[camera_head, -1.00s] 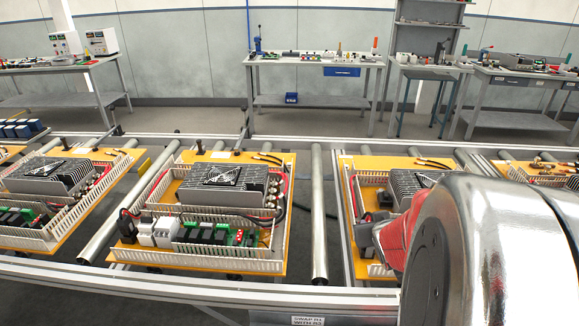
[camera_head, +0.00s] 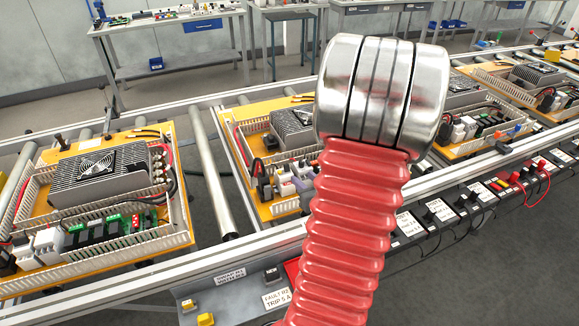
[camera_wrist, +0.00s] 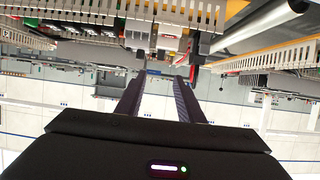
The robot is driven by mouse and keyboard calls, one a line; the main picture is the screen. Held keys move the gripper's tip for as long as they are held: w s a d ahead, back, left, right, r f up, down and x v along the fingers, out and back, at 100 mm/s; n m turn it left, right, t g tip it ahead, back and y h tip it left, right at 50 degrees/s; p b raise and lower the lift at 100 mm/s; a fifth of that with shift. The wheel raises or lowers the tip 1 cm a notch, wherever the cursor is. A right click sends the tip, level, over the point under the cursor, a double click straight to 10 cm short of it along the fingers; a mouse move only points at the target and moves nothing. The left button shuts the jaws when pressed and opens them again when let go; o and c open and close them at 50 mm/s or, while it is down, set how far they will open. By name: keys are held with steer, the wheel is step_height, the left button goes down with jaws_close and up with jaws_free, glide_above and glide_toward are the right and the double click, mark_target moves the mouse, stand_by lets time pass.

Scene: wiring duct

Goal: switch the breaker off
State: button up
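The middle orange board (camera_head: 285,209) carries a row of white and grey modules (camera_head: 282,172) at its front, partly behind my arm. I cannot tell for sure which module is the breaker. In the wrist view, which looks upside down, white modules (camera_wrist: 140,27) stand at the top, one with a small red-orange part (camera_wrist: 169,35). My gripper (camera_wrist: 160,80) has its two dark fingers apart with nothing between them. The fingertips point toward these modules; contact cannot be made out.
White slotted duct (camera_wrist: 272,60) runs along the modules, close to the fingers. Another populated board (camera_head: 100,225) lies to the left, and a metal roller (camera_head: 215,180) lies between. A front rail carries labels and a panel with yellow buttons (camera_head: 205,319). Workbenches (camera_head: 165,40) stand behind.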

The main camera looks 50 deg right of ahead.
mark_target(287, 165)
steer(key=shift+w, duration=0.1)
steer(key=x, duration=1.3)
steer(key=shift+w+d+f, duration=0.15)
steer(key=shift+w+f, duration=0.05)
steer(key=shift+w, duration=0.05)
steer(key=shift+c, duration=0.6)
jaws_close()
